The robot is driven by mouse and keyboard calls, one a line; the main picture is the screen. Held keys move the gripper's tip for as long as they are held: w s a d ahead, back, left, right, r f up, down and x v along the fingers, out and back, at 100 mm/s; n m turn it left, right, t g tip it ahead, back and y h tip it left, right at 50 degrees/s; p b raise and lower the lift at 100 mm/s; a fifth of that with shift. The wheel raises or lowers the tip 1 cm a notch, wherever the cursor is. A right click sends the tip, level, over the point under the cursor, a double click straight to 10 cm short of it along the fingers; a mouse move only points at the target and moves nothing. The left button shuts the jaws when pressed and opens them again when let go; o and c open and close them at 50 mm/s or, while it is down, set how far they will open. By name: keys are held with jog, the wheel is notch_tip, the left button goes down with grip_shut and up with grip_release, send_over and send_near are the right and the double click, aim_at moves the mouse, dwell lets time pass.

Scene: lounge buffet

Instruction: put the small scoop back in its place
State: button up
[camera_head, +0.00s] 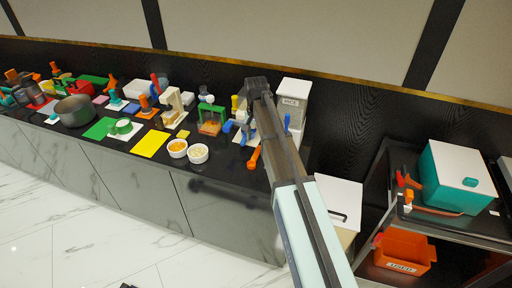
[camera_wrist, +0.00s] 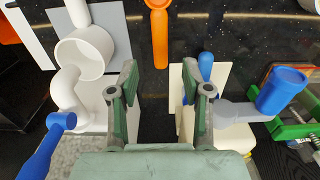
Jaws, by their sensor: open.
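An orange long-handled utensil (camera_head: 254,158) lies near the counter's front edge; it also shows at the top of the wrist view (camera_wrist: 159,35). I cannot tell whether it is the small scoop, as its far end is cut off. A blue-handled piece (camera_wrist: 205,66) stands at a pale square mat (camera_wrist: 222,73), beside one finger; its lower part is hidden. My gripper (camera_wrist: 160,88) is open and empty, pointing down over the dark counter between this mat and a white dispenser (camera_wrist: 90,50).
A green-framed stand (camera_head: 211,115), two white bowls (camera_head: 198,153) (camera_head: 177,148) and a yellow mat (camera_head: 150,144) are to the left. A blue-capped grey part (camera_wrist: 270,97) juts near the right finger. A cart with a teal box (camera_head: 458,178) and orange bin (camera_head: 403,252) is right.

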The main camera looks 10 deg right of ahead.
jog(key=shift+r+b, duration=0.3)
jog(key=shift+r, duration=1.4)
